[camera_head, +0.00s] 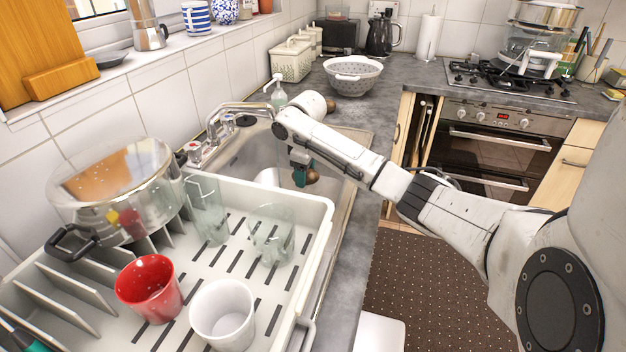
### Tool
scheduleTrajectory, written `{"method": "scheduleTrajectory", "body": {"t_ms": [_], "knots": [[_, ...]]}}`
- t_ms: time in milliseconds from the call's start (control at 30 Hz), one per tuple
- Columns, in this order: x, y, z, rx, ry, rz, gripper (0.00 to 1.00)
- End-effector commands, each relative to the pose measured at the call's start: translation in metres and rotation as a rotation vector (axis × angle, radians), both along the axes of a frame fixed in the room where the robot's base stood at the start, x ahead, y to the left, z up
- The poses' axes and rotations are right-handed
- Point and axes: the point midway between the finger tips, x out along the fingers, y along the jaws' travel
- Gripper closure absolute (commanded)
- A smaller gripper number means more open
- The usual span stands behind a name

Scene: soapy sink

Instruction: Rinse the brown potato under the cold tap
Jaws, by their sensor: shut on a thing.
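My gripper (305,178) hangs down over the sink (240,158) and is shut on the brown potato (313,177). Only a small brown part of the potato shows beside the dark and teal fingers; the rest is hidden. The chrome tap (240,106) stands at the sink's back left, with its spout reaching right behind my arm. The potato is in front of and below the spout's end, and I see no water stream. One tap handle (193,150) with a red mark sits at the left, and another dark-topped handle (228,121) is farther back.
A soap bottle (277,95) and a colander (352,75) stand behind the sink.

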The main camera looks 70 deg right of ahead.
Motion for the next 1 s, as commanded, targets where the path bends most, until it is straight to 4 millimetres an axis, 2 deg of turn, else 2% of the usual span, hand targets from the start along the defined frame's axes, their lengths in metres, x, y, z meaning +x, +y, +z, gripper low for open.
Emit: {"method": "scheduleTrajectory", "body": {"t_ms": [533, 733, 1000], "knots": [[0.048, -0.006, -0.010, -0.002, -0.001, -0.001, 0.77], [0.057, -0.008, -0.011, -0.001, -0.002, -0.001, 0.77], [0.059, -0.008, -0.011, -0.001, -0.002, -0.001, 0.77]]}}
